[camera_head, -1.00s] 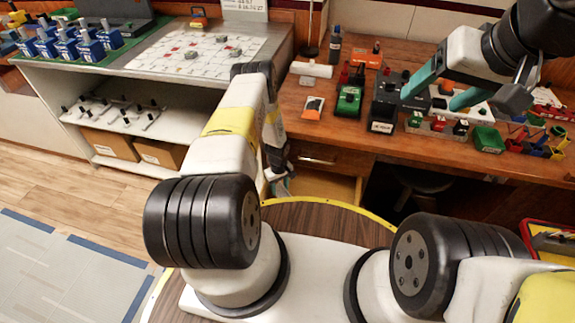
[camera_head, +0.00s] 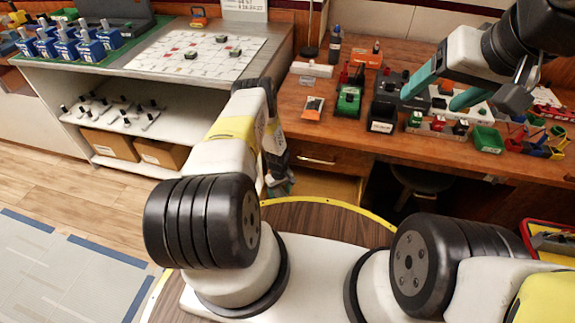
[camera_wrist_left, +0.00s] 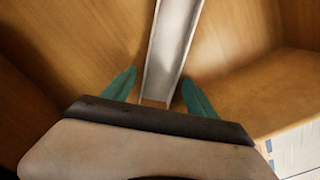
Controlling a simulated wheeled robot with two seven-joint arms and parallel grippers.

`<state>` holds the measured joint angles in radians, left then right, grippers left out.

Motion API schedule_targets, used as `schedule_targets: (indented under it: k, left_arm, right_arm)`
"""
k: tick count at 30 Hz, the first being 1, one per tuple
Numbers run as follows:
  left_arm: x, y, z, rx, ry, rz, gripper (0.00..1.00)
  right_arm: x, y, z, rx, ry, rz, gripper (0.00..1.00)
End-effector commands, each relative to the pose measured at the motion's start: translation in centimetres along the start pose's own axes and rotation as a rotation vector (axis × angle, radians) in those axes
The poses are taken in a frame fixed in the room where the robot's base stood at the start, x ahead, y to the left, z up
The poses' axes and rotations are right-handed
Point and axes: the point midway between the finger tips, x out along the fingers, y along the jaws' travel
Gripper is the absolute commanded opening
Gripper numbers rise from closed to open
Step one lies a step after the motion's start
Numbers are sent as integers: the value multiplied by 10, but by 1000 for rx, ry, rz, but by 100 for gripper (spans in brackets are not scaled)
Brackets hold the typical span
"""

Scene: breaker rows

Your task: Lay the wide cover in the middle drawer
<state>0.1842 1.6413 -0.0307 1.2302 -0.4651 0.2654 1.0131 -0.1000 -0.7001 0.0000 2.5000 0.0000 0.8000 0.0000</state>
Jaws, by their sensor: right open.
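The wide cover (camera_wrist_left: 168,50) appears in the left wrist view as a long pale grey channel with raised edges, running away from the gripper inside a wooden drawer (camera_wrist_left: 65,60). The left gripper (camera_wrist_left: 158,78) has its teal fingers on either side of it, with a gap at the left finger; the near end is partly hidden by the gripper body. In the head view the left gripper (camera_head: 280,184) is low at the open drawer (camera_head: 330,187), below a shut drawer front with a handle, and mostly hidden by my arm. The right gripper (camera_head: 430,99) is open and empty above the bench.
The bench (camera_head: 300,110) holds a green device (camera_head: 348,100), dark boxes, small coloured breakers and bins. To the left, a shelf unit (camera_head: 190,125) carries a marked white sheet (camera_head: 200,52), blue blocks and several small parts. A stool (camera_head: 422,180) stands under the bench.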

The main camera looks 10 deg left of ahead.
Motion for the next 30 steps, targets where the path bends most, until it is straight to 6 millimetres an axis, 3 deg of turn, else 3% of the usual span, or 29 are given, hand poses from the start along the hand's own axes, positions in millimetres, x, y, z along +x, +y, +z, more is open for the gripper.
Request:
schedule_targets:
  k: [7, 21, 30]
  left_arm:
    - [-6, -3, 3, 0, -6, -4, 66]
    - [-101, -1, 1, 0, -2, -1, 66]
    - [-122, -1, 2, -1, -3, -2, 66]
  right_arm:
    - [0, 0, 0, 0, 0, 0, 70]
    - [0, 0, 0, 0, 0, 0, 70]
    - [0, 0, 0, 0, 0, 0, 70]
